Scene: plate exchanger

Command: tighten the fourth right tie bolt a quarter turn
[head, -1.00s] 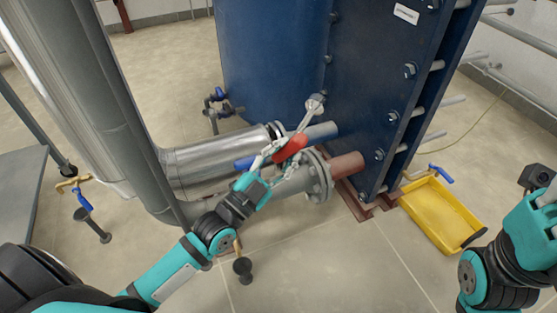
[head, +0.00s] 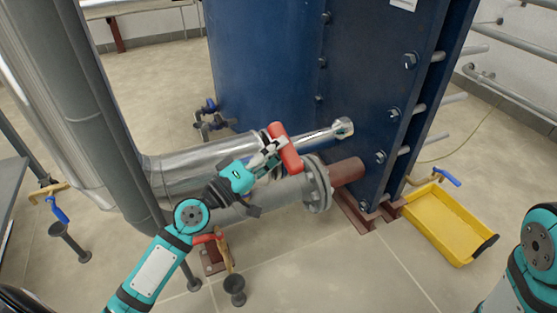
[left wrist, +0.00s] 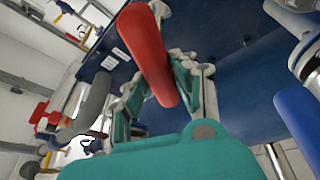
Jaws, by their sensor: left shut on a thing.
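My left gripper (head: 272,152) is shut on the red handle (head: 286,148) of a wrench. The wrench's silver head (head: 343,127) points right, in front of the blue end plate (head: 350,80), left of the right-hand bolts. I cannot tell whether it touches the plate. In the left wrist view the red handle (left wrist: 148,50) lies between the fingers (left wrist: 165,88); the wrench head is not visible there. Right-side tie bolts show at the plate's right edge: upper (head: 410,60), middle (head: 393,113), lower (head: 380,157) and bottom (head: 362,205). Which is fourth cannot be told. My right gripper is out of view.
A grey flanged pipe (head: 318,185) with a reddish end joins the plate just below the wrench. A silver pipe (head: 195,160) runs behind my left arm. A yellow tray (head: 450,225) lies on the floor at right. Floor in front is mostly clear.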

